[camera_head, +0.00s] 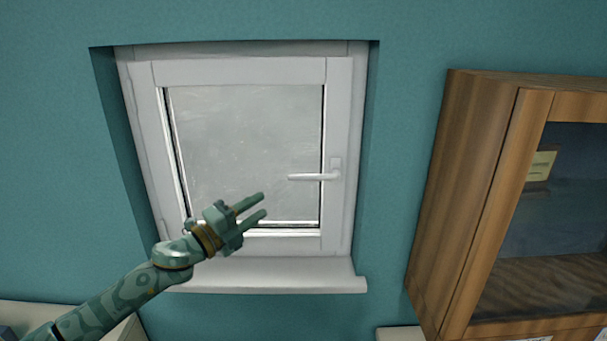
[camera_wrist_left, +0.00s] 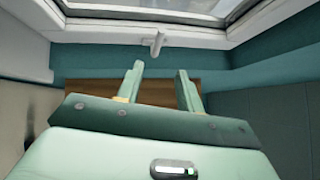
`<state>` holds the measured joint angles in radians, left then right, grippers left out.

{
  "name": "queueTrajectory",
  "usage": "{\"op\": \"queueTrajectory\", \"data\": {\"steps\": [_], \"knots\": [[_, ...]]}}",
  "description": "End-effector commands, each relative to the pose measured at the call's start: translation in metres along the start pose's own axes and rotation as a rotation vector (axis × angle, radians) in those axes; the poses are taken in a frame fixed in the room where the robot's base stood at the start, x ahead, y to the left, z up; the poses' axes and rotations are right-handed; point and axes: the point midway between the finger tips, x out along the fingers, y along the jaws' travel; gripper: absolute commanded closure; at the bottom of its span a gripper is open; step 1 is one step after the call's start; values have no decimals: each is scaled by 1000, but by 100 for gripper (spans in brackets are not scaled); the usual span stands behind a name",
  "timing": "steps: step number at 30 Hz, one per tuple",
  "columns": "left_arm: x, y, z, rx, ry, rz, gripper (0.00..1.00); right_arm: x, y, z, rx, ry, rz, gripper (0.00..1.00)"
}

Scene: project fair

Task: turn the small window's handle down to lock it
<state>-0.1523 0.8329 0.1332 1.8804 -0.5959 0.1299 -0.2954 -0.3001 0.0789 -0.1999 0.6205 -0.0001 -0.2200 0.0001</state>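The small window (camera_head: 340,115) has a white frame and sits shut in a recess of the teal wall. Its white handle (camera_head: 312,177) is on the right side of the frame, with the lever lying level and pointing left. My left gripper (camera_head: 263,204) is open and empty, below and left of the lever's tip, apart from it. In the left wrist view, the handle (camera_wrist_left: 158,43) shows beyond and between the two parted fingertips (camera_wrist_left: 160,69). My right gripper is in neither view.
A white sill (camera_head: 270,276) juts out under the window. A wooden cabinet with a glass door (camera_head: 480,200) stands out from the wall on the right. The wall between window and cabinet is bare. Pale surfaces show at the lower left.

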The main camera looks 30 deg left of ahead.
Motion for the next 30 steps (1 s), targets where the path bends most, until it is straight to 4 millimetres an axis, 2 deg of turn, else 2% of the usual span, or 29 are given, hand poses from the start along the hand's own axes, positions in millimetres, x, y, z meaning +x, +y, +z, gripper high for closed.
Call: {"op": "queueTrajectory", "data": {"steps": [5, 18, 24, 30], "knots": [[30, -2, 2, -2, -3, -3, 63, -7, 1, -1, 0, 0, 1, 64], [130, -1, 2, -5, -5, -1, 63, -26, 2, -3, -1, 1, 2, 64], [152, 1, 1, -6, -4, 1, 63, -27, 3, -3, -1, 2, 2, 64], [156, 2, 1, -3, -3, 2, 63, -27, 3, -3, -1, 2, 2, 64]]}}
